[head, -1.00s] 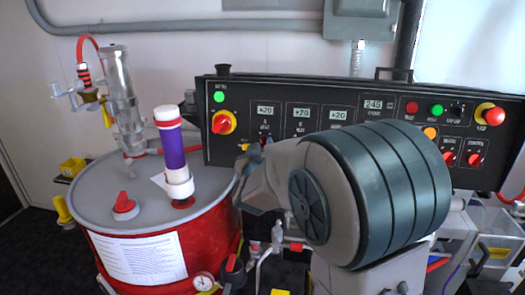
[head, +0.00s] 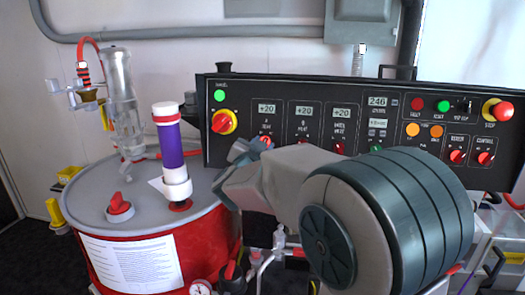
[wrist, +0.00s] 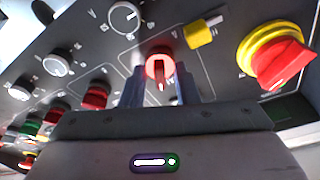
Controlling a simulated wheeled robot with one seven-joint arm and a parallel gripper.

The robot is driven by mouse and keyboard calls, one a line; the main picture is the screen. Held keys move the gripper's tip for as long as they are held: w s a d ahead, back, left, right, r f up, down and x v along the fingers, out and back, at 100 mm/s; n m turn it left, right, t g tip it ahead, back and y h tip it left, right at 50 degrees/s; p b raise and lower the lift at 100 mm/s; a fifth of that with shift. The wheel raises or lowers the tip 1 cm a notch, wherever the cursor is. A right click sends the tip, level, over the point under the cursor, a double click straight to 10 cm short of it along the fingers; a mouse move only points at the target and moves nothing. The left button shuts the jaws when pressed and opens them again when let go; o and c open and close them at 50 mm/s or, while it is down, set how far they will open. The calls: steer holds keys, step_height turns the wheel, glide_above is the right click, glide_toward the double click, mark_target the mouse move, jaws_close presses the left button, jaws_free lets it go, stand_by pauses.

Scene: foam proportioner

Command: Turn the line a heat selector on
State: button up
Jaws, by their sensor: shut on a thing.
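The line A heat selector (head: 265,141) is a small red knob under the left +20 display on the black panel. In the wrist view the red selector (wrist: 159,66) sits between my fingertips, its grip bar roughly upright in the picture. My gripper (wrist: 160,88) is shut on it, one finger on each side. In the head view my gripper (head: 246,152) reaches the panel's lower left, and my arm partly hides the selector.
The red and yellow main switch (head: 224,121) is close left of the selector; a yellow tag (wrist: 200,34) shows nearby. The red stop button (head: 498,111) is at far right. A drum (head: 95,203) with a purple-banded cylinder (head: 169,145) stands left of my arm.

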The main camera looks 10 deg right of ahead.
steer(key=shift+m, duration=0.6)
steer(key=shift+h, duration=0.3)
steer(key=o, duration=0.6)
steer(key=shift+s+a, duration=0.1)
steer(key=shift+a, duration=0.05)
steer(key=v, duration=1.3)
steer(key=shift+s+a+r, duration=0.15)
steer(key=shift+s+r, duration=0.1)
steer(key=shift+s, duration=0.05)
steer(key=shift+w+r, duration=0.1)
